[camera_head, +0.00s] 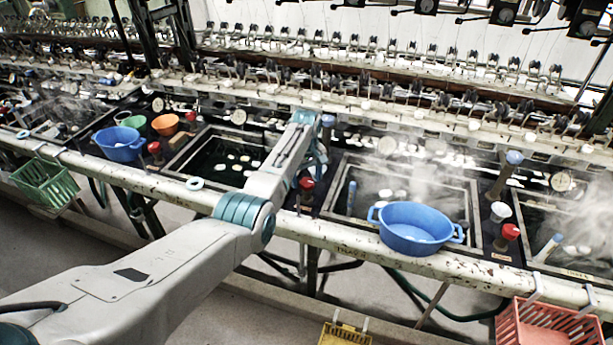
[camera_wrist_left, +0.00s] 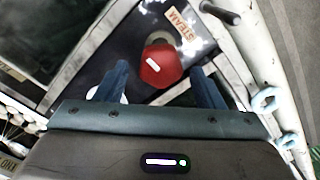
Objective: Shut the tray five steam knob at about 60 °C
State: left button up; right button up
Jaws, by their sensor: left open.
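A red steam knob (camera_head: 307,183) stands on the front edge between two basins in the head view, partly behind my arm. In the left wrist view the red knob (camera_wrist_left: 160,66) has a white mark on top and sits beside a STEAM label (camera_wrist_left: 183,24). My left gripper (camera_wrist_left: 158,72) is open, with its blue fingers on either side of the knob; whether they touch it I cannot tell. In the head view the gripper (camera_head: 316,160) is above the knob, partly hidden by its own arm.
A blue tub (camera_head: 416,228) sits on the front rail to the right. Another red knob (camera_head: 507,237) and a blue-topped knob (camera_head: 514,157) stand farther right. A blue basin (camera_head: 119,143) is at the left. Red (camera_head: 545,325) and green (camera_head: 45,184) baskets hang in front.

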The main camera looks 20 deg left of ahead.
pick_arm(q)
jog(key=shift+f, duration=0.2)
pick_arm(e)
jog(key=shift+s+a, duration=0.1)
pick_arm(q)
jog(key=shift+c, duration=0.4)
jog(key=c, duration=0.9)
pick_arm(e)
jog(key=shift+d+r, duration=0.1)
jog(key=shift+d, duration=0.4)
